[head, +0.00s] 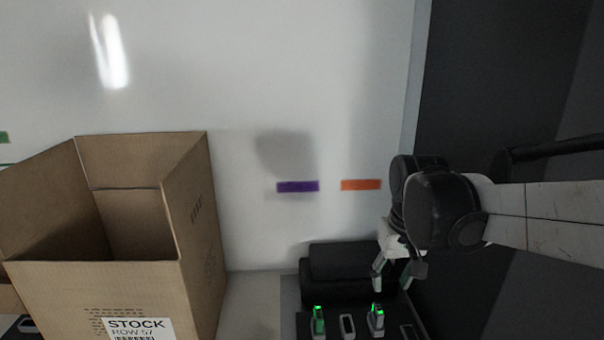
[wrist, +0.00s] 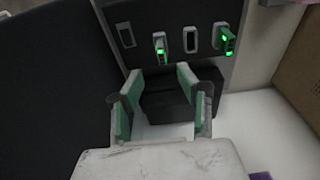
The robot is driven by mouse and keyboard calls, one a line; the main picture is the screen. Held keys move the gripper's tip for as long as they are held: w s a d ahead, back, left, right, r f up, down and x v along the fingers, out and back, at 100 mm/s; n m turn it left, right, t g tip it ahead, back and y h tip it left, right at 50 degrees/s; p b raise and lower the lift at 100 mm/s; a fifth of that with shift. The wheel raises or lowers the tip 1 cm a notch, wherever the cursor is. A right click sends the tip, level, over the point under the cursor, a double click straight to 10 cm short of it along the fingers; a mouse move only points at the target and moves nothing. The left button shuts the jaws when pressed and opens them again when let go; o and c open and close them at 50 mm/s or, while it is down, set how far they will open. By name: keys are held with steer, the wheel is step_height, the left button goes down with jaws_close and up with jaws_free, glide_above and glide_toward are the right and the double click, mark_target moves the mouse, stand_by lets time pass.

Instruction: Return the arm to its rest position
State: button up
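My gripper (head: 394,280) hangs at the right of the head view, near a dark panel with slots. In the wrist view my gripper (wrist: 167,73) has its two green-lined fingers spread apart, with nothing between them. A black box-shaped block (wrist: 170,105) shows beyond and below the fingers. My arm reaches in from the right edge of the head view.
An open carton (head: 95,285) labelled STOCK stands at the left. The dark panel (head: 348,308) holds two devices with green lights, one left (head: 318,320), one right (head: 376,318). Purple (head: 298,187) and orange (head: 361,185) strips mark the white surface.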

steer(key=s+f+t+b, duration=0.2)
steer(key=s+t, duration=0.3)
steer(key=s, duration=0.7)
steer(key=shift+s+f+t+b, duration=0.3)
steer(key=shift+f+b, duration=0.05)
steer(key=shift+b, duration=0.05)
step_height(320, 180, up, 5)
steer(key=p, duration=0.4)
steer(key=shift+f+p, duration=0.15)
steer(key=shift+p, duration=0.15)
steer(key=shift+c, duration=0.5)
